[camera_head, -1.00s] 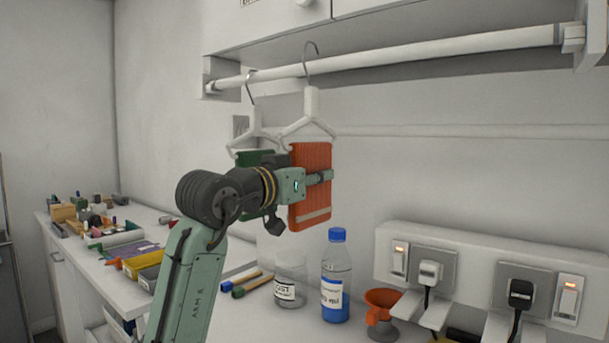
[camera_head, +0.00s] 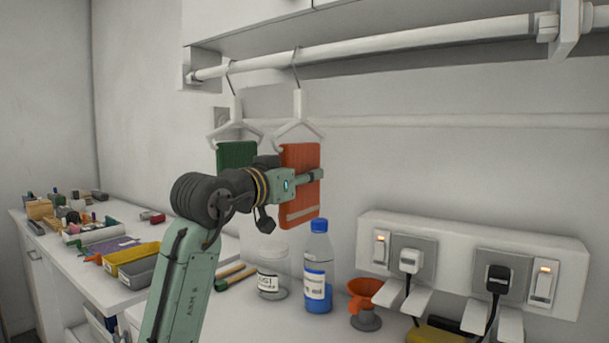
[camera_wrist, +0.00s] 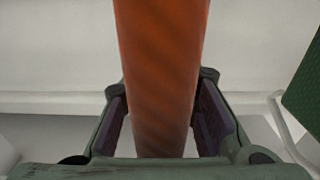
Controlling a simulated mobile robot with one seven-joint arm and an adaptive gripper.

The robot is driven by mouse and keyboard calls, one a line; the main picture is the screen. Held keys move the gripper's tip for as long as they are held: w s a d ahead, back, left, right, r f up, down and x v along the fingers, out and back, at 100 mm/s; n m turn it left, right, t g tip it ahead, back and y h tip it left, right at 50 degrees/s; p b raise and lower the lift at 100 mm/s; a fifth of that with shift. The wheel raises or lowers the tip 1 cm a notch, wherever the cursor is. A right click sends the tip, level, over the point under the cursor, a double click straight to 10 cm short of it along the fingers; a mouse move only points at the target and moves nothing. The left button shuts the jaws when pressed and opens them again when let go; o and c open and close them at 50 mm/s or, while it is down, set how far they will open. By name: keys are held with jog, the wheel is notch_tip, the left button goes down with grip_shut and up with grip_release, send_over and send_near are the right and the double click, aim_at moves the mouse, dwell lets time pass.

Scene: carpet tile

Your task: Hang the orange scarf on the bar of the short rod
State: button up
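The orange scarf (camera_head: 300,185) hangs folded from a white hanger (camera_head: 298,130). The hanger's hook reaches up to the short white rod (camera_head: 400,45) and appears to rest on it. My gripper (camera_head: 312,176) is at the scarf, one finger in front of it in the head view. In the wrist view the scarf (camera_wrist: 160,75) runs between the two fingers (camera_wrist: 162,125), with narrow gaps on both sides, so the gripper looks open around it. The far finger is hidden in the head view.
A green scarf (camera_head: 236,154) hangs on another white hanger just left; it also shows in the wrist view (camera_wrist: 305,85). Below stand a clear jar (camera_head: 272,275), a blue-capped bottle (camera_head: 319,265) and an orange funnel (camera_head: 364,290). A socket panel (camera_head: 470,245) is at right.

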jog(key=o, duration=0.3)
